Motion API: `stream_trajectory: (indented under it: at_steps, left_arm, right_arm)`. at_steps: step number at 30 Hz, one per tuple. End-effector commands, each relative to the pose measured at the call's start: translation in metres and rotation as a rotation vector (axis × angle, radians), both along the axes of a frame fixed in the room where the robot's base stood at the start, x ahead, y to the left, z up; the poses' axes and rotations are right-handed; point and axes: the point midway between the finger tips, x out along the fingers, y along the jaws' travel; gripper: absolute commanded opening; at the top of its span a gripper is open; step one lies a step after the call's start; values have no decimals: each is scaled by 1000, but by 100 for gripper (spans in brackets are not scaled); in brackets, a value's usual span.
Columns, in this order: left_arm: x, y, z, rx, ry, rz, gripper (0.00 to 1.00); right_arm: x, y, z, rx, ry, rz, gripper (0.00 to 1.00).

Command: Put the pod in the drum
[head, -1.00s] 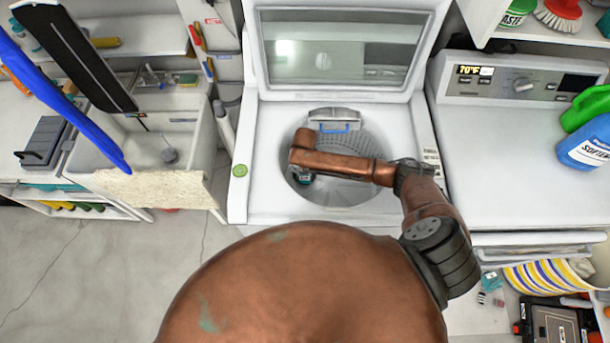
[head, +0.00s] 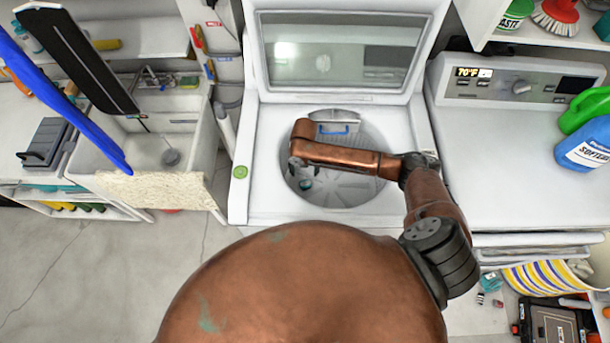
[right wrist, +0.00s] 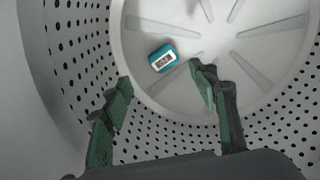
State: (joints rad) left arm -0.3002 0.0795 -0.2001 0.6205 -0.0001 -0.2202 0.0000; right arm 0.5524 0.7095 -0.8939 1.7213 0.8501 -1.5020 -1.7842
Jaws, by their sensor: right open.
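The pod is a small teal block with a white label. In the right wrist view the pod (right wrist: 162,56) lies on the drum floor, and in the head view the pod (head: 305,184) is a small teal spot inside the drum. The drum (head: 352,188) is the grey perforated tub of the open top-loading washer; its holed wall (right wrist: 75,60) also shows in the right wrist view. My right gripper (right wrist: 161,76) is open and empty above the pod, its fingers apart from it. In the head view my right forearm hides part of the drum. My left gripper is not in view.
The washer's lid (head: 335,55) stands raised behind the drum. A dispenser with a blue edge (head: 335,128) sits at the drum's back rim. A dryer (head: 500,135) with a blue softener jug (head: 585,145) stands right, a sink (head: 165,150) left.

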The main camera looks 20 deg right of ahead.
Motion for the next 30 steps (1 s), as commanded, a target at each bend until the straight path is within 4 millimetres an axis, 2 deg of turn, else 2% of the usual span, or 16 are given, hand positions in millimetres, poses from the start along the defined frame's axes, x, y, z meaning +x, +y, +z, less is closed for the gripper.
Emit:
stream_trajectory:
  at_steps: [1,6,12,30]
  left_arm:
    - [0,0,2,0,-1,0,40]
    - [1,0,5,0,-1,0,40]
    - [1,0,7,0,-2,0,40]
    - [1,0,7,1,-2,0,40]
  right_arm:
    - [1,-1,14,-1,-3,2,54]
    - [0,0,47,-1,-2,2,54]
    - [0,0,69,0,-1,1,54]
    - [0,0,73,0,1,0,54]
